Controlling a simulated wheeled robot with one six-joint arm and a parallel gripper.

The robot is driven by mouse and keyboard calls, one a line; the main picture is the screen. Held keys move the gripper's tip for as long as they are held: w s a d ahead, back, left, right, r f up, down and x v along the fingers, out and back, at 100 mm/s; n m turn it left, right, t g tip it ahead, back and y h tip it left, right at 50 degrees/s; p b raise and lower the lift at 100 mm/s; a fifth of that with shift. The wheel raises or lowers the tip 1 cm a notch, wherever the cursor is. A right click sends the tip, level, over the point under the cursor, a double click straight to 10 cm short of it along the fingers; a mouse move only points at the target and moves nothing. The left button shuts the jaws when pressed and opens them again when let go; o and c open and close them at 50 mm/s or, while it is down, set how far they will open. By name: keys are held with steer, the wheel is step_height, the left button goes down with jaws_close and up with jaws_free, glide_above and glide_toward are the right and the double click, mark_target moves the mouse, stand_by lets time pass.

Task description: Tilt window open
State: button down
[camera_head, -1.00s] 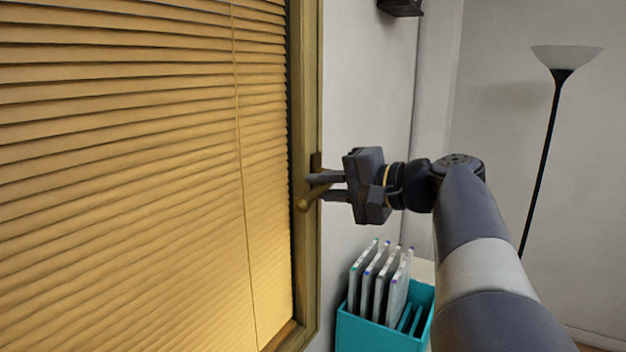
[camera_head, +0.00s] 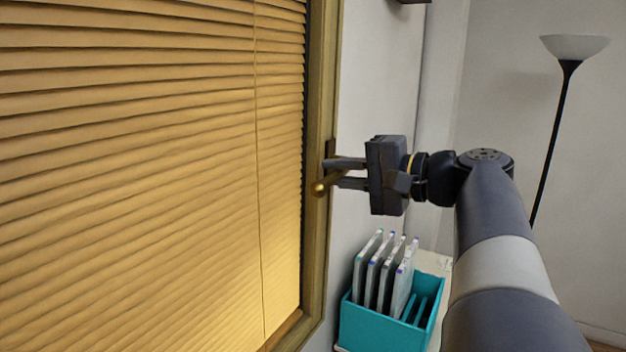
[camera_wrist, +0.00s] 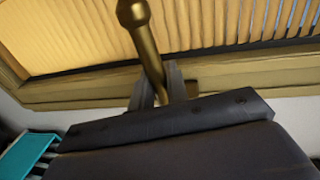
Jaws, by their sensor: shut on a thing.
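The window (camera_head: 318,235) has a brown-gold frame on the left of the head view, with yellow slatted blinds (camera_head: 140,180) across it. A brass window handle (camera_head: 322,187) sits on the right side of the frame, its rounded end pointing toward the camera and a little down. My gripper (camera_head: 343,172) reaches in from the right and is shut on the handle. In the wrist view the handle (camera_wrist: 143,45) rises from between the two fingers, its knob end toward the top.
A teal bin (camera_head: 385,327) with several thin white folders (camera_head: 385,275) stands below my gripper. A floor lamp (camera_head: 560,120) stands at the right by the wall. A dark object (camera_head: 411,1) is cut off at the top edge.

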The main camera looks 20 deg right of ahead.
steer(key=shift+t+y, duration=0.4)
steer(key=shift+t, duration=0.1)
steer(key=s+d+b, duration=0.1)
steer(key=s, duration=0.1)
steer(key=s+d+f+b, duration=0.1)
steer(key=s+d, duration=0.1)
steer(key=shift+f, duration=0.2)
steer(key=c, duration=1.4)
jaws_free()
steer(key=shift+w, duration=0.1)
steer(key=shift+c, duration=0.2)
steer(key=b+v, duration=0.2)
steer(key=v, duration=0.8)
steer(key=shift+s+d, duration=0.25)
steer(key=shift+s, duration=0.05)
